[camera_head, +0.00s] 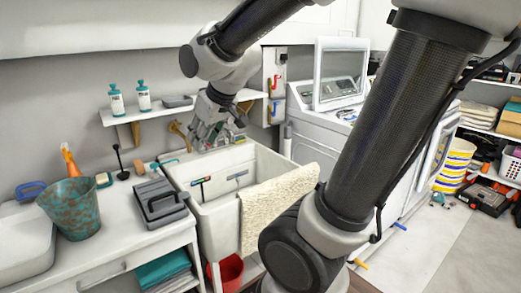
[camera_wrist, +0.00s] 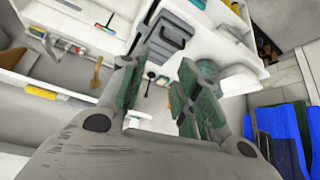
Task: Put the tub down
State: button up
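My gripper (camera_head: 216,135) is above the back part of the white utility sink (camera_head: 222,222), below the wall shelf. In the wrist view its two green-padded fingers (camera_wrist: 162,105) are apart, with no tub between them. A mottled teal and brown tub-like bucket (camera_head: 72,208) stands upright on the white counter at the left, well apart from my gripper. In the wrist view it shows partly hidden behind the right-hand finger (camera_wrist: 208,68). I cannot tell whether this bucket is the task's tub.
A grey case (camera_head: 160,202) lies on the counter between bucket and sink. An orange spray bottle (camera_head: 69,160) and white basin (camera_head: 25,245) stand nearby. A cream towel (camera_head: 275,205) hangs over the sink's front. Two bottles (camera_head: 117,100) stand on the wall shelf (camera_head: 178,108).

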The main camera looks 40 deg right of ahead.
jog(key=s+d+m+g, duration=0.1)
jog(key=s+d, duration=0.2)
jog(key=s, duration=0.5)
jog(key=s+d+m+g+h, duration=0.1)
jog(key=s+d, duration=0.2)
jog(key=s, duration=0.5)
jog(key=shift+s+d, duration=0.15)
jog(key=shift+s, duration=0.1)
jog(key=shift+o, duration=0.2)
jog(key=shift+w, duration=0.1)
